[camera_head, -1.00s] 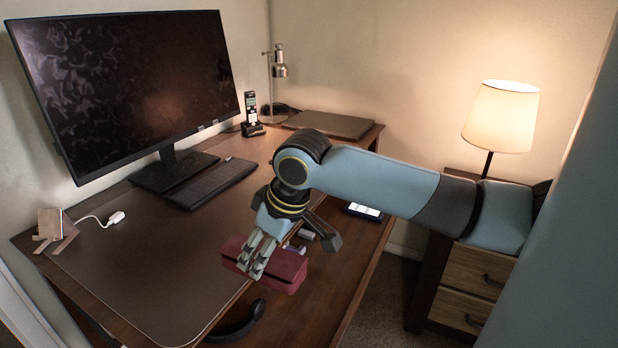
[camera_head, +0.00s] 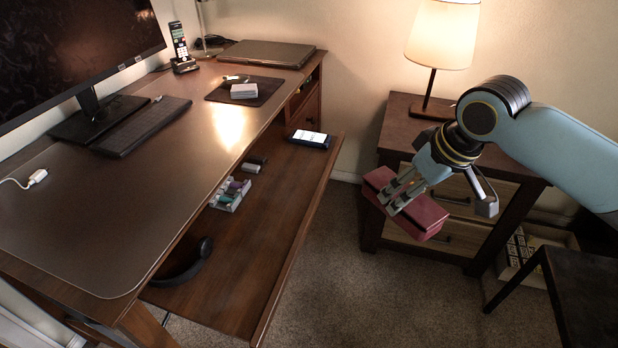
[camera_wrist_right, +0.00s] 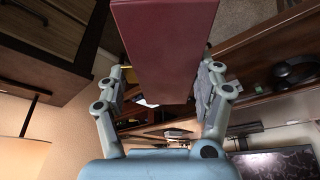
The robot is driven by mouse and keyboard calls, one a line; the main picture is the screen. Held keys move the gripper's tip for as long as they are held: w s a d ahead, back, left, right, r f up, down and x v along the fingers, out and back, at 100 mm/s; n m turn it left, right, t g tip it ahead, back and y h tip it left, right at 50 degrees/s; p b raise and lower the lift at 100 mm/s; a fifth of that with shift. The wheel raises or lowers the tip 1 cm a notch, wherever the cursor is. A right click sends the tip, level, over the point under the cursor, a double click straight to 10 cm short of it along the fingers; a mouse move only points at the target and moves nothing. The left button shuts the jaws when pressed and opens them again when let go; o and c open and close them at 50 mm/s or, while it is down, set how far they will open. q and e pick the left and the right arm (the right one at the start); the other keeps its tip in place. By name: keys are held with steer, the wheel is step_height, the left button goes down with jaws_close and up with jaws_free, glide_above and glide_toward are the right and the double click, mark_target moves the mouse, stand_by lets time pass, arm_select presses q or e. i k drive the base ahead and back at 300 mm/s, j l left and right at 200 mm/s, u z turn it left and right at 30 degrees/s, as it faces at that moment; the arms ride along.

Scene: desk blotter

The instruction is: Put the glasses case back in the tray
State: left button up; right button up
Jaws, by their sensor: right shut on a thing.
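The glasses case is a long dark-red box (camera_head: 428,216). My right gripper (camera_head: 399,194) is shut on it and holds it in the air in front of the wooden nightstand (camera_head: 398,135), over the carpet. In the right wrist view the case (camera_wrist_right: 165,45) lies between the two fingers (camera_wrist_right: 160,92). A pull-out tray (camera_head: 270,240) extends under the desk, left of the case and apart from it. A small grey organizer (camera_head: 232,203) with coloured items stands on it. My left gripper is not in view.
The pull-out also carries a phone (camera_head: 311,138), small blocks (camera_head: 252,168) and black headphones (camera_head: 190,268); its front part is bare. A lit lamp (camera_head: 443,35) stands on the nightstand. A black stool or table (camera_head: 590,290) is at the lower right. Carpet fills the gap.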

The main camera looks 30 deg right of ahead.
mark_target(242, 273)
steer(key=i+j+z, duration=0.15)
steer(key=j+z, duration=0.2)
steer(key=j, duration=0.25)
steer(key=j+z, duration=0.35)
steer(key=j, duration=0.2)
steer(key=j+z, duration=0.35)
steer(key=j, duration=0.95)
